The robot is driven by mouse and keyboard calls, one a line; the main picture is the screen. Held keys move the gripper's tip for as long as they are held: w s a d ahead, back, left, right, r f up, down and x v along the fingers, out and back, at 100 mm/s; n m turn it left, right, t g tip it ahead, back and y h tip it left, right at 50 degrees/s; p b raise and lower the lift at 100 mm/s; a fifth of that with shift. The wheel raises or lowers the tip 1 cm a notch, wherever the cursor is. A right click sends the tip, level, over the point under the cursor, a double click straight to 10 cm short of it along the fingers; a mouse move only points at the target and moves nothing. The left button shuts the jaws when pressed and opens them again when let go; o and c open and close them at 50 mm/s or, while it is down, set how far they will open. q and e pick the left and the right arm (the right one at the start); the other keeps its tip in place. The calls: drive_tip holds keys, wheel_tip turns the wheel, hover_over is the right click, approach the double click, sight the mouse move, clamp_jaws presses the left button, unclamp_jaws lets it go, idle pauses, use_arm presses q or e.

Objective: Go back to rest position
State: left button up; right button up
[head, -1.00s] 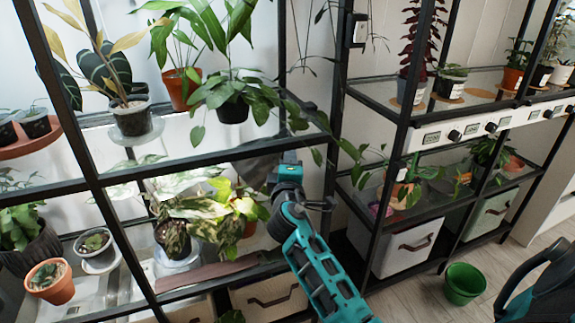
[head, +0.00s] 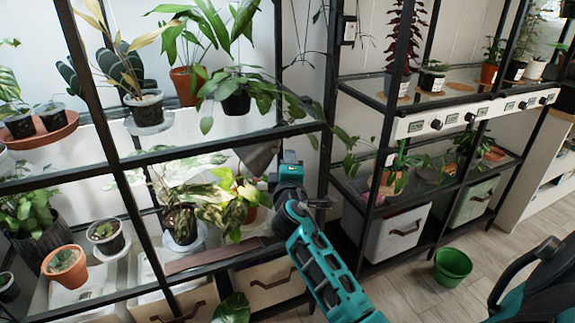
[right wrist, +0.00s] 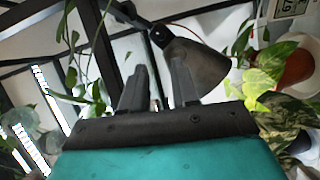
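My right arm reaches up from the bottom of the head view to the shelf rack. Its gripper (head: 286,160) is at the front of the left rack, beside a dark grey cone-shaped lamp shade (head: 258,158). In the right wrist view, the two dark fingers of the gripper (right wrist: 158,76) stand apart, with nothing clearly held between them. The lamp shade (right wrist: 196,66) is just beyond the right finger in that view; whether they touch I cannot tell. My left gripper is not in view.
Black rack posts and leafy plants (head: 238,192) are close around the right gripper. A second rack with potted plants and white bins (head: 398,232) stands to the right.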

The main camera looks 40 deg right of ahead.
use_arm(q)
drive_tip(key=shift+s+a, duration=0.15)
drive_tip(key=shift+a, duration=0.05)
use_arm(e)
drive_tip(key=shift+s, duration=0.1)
drive_tip(key=s+a+f+m+g+y, duration=0.25)
drive_tip(key=s+a+f+y, duration=0.55)
drive_tip(key=s+a+f, duration=0.5)
drive_tip(key=s+a+f+m+g+y, duration=0.2)
drive_tip(key=s+a+f+m+y, duration=0.3)
drive_tip(key=s+a, duration=0.55)
use_arm(q)
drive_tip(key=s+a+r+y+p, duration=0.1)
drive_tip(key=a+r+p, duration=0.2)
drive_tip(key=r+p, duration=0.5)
drive_tip(key=p, duration=0.4)
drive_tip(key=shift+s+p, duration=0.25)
drive_tip(key=shift+p, duration=0.05)
use_arm(e)
wheel_tip(320, 180, up, 8)
drive_tip(key=s+d+h, duration=0.1)
drive_tip(key=s+d, duration=0.1)
drive_tip(key=shift+s+d+r, duration=0.15)
drive_tip(key=shift+d, duration=0.25)
